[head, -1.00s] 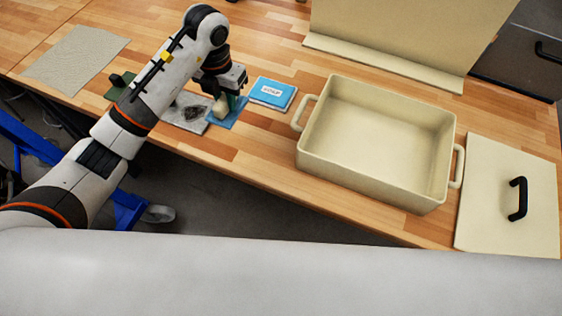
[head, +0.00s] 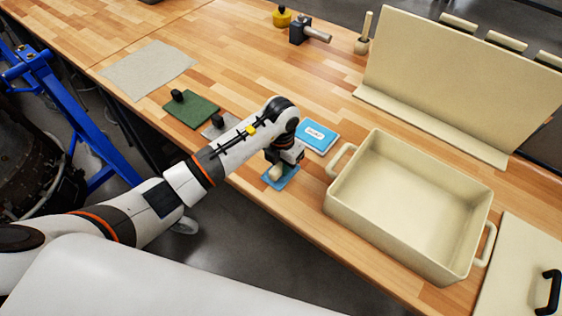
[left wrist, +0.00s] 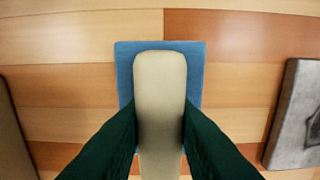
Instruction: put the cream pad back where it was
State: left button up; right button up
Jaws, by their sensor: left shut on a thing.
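The cream pad (left wrist: 160,95) shows in the left wrist view as a long, round-ended cream block. It also shows in the head view (head: 275,172), partly hidden by my gripper. My left gripper (left wrist: 160,140) has its dark green fingers on both sides of the block and is shut on it. In the head view the gripper (head: 279,163) points down near the table's front edge. A flat blue square (head: 287,180) lies under the block; I cannot tell whether the two are joined or just touching. My right gripper is not in view.
A blue soap packet (head: 317,135) lies just behind. A grey pad (head: 213,131) and a green pad (head: 191,110) with dark knobs lie to the left, beyond them a beige cloth (head: 147,68). A deep cream pan (head: 408,207) stands to the right, with its lid (head: 517,270) beyond.

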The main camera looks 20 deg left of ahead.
pick_arm(q)
jog(key=shift+f, duration=0.1)
jog(key=o, duration=1)
jog(key=shift+c, duration=0.2)
jog(key=shift+r, duration=0.25)
notch_tip(320, 180, up, 12)
jog(key=b, duration=0.3)
jog(key=shift+f, duration=0.15)
